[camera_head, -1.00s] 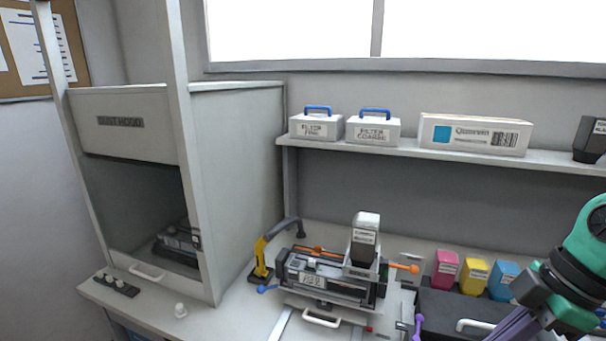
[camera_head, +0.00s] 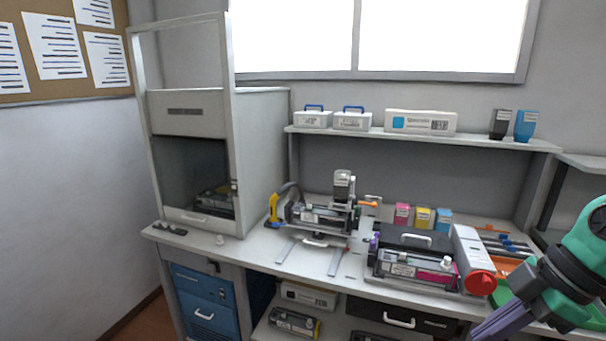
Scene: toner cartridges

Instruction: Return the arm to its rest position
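One arm of mine, teal and black, comes in from the right edge of the head view. It ends in a gripper with purple-grey fingers (camera_head: 493,325) in front of the bench's right part. The fingers look close together, but their tips run near the bottom edge and I cannot tell whether they are open or shut. I see nothing held between them. This is my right gripper, as it enters from the right. My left gripper is not in view.
The bench holds a cartridge jig (camera_head: 318,216), a black-lidded unit (camera_head: 412,238), a grey box with a red knob (camera_head: 481,284) and small toner bottles (camera_head: 423,217). A dust hood (camera_head: 190,113) stands left. The shelf (camera_head: 470,140) holds boxes. Free bench lies around the rails (camera_head: 286,249).

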